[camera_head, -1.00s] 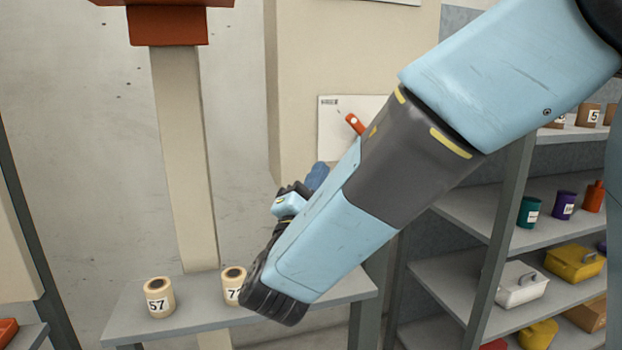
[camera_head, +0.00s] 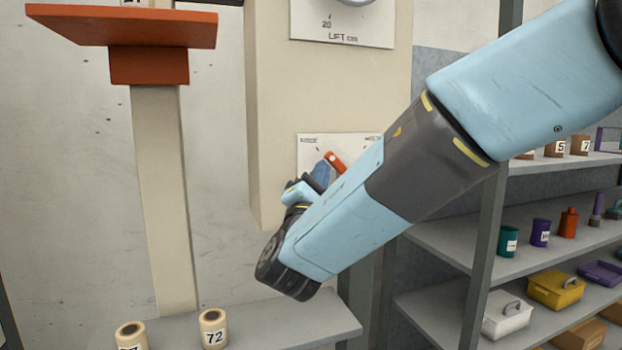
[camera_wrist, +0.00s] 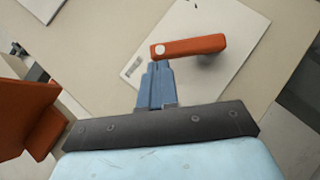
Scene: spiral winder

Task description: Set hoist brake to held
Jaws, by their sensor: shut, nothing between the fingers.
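The hoist brake looks like an orange-red lever (camera_head: 336,161) on a white plate (camera_head: 310,143) low on the cream cabinet. In the head view its visible part slants up and to the left; my arm hides the rest. In the wrist view the lever (camera_wrist: 196,46) reaches right from a pale round end, over the plate (camera_wrist: 228,28). My gripper (camera_wrist: 158,68) has its blue fingers shut and empty, their tips just below the lever's round end. I cannot tell whether they touch it. In the head view my gripper (camera_head: 322,172) is partly hidden behind my forearm. The plate's small labels are not clearly readable.
A dial plate marked LIFT (camera_head: 342,36) sits above on the cabinet (camera_head: 275,110). An orange-red platform (camera_head: 120,25) on a cream column stands left. A grey bench (camera_head: 270,328) holds numbered rolls (camera_head: 213,328). Shelves (camera_head: 440,250) with tins and boxes stand right.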

